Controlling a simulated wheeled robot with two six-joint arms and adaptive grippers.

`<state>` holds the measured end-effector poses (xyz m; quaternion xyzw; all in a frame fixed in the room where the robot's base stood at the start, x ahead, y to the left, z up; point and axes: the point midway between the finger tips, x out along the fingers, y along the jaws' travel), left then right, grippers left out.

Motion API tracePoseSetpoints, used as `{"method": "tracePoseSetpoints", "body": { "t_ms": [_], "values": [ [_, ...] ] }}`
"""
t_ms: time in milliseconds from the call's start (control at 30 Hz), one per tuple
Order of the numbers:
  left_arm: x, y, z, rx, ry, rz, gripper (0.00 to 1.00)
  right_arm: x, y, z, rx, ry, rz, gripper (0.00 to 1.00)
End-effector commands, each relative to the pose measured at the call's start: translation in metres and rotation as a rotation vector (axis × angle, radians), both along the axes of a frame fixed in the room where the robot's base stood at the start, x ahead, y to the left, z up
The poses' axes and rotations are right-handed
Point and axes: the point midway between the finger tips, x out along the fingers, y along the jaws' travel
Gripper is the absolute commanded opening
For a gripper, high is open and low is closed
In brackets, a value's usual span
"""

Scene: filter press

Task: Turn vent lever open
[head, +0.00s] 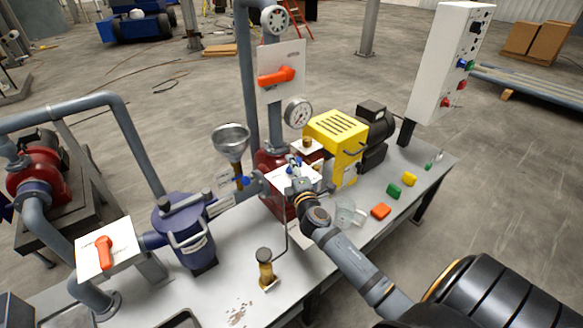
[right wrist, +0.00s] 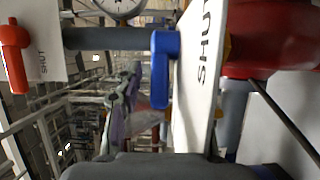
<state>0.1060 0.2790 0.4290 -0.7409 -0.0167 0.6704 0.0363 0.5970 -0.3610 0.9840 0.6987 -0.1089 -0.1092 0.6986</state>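A blue lever (right wrist: 160,70) stands out from a white plate (right wrist: 195,75) marked SHUT in the right wrist view. In the head view, a small blue part (head: 294,160) shows at the white plate (head: 285,177) over the dark red body, partly hidden by my gripper. My right gripper (head: 297,174) is at this plate. My left gripper is not in view.
An orange lever on a white panel (head: 290,60) and a gauge (head: 298,113) rise behind the plate. A yellow machine (head: 336,133) stands right.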

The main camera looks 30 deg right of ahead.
Motion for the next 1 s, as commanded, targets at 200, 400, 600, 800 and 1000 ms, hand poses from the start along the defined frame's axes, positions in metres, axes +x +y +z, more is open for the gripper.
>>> {"method": "tracePoseSetpoints", "body": {
  "t_ms": [200,400,600,800,1000],
  "values": [
    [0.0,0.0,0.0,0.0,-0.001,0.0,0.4,0.0,0.0,0.0,0.0,0.0,0.0,0.18],
    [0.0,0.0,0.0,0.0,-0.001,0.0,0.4,0.0,0.0,0.0,0.0,0.0,0.0,0.0],
    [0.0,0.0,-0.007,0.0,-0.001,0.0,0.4,0.002,0.001,-0.003,0.002,-0.004,-0.039,0.0],
    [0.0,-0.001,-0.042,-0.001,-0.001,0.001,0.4,0.011,0.005,-0.009,0.008,-0.007,-0.244,0.0],
    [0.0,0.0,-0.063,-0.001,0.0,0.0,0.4,0.016,0.005,-0.004,0.002,-0.003,-0.394,0.0]
  ]
}}
